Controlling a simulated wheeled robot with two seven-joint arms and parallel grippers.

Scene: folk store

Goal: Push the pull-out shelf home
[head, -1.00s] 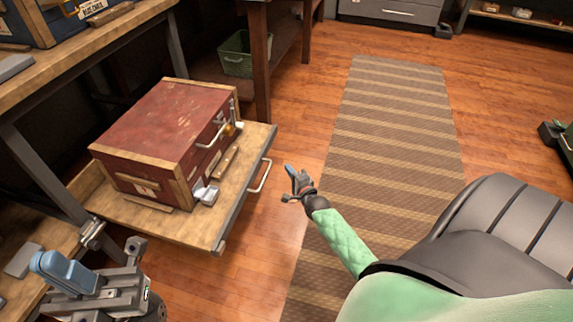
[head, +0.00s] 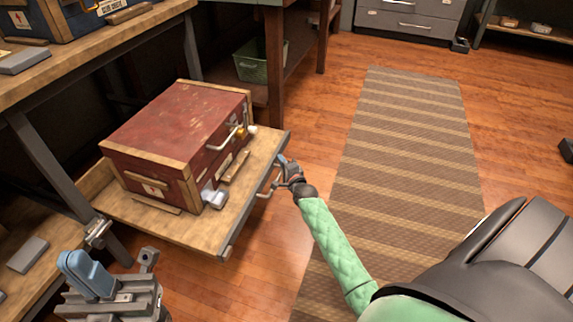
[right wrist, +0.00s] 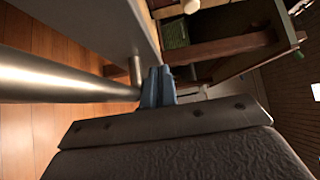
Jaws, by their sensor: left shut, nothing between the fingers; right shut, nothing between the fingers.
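The pull-out shelf (head: 245,215) is a wooden board with a grey front edge, standing out from under the workbench at left. A metal bar handle (head: 268,183) runs along its front; it also shows large in the right wrist view (right wrist: 60,77). A worn red case (head: 175,125) with wooden edging sits on the shelf. My right gripper (head: 283,162) is shut and empty at the shelf's front edge, by the handle's far end. Its blue fingertips (right wrist: 157,75) appear against or very near the front; contact is unclear. My left gripper (head: 80,264) is shut and empty, in front of the bench at lower left.
The workbench (head: 110,52) stands above the shelf, with a grey metal leg (head: 50,165) beside it. A green basket (head: 252,68) sits under a table behind. A striped rug (head: 405,170) and open wooden floor lie to the right.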

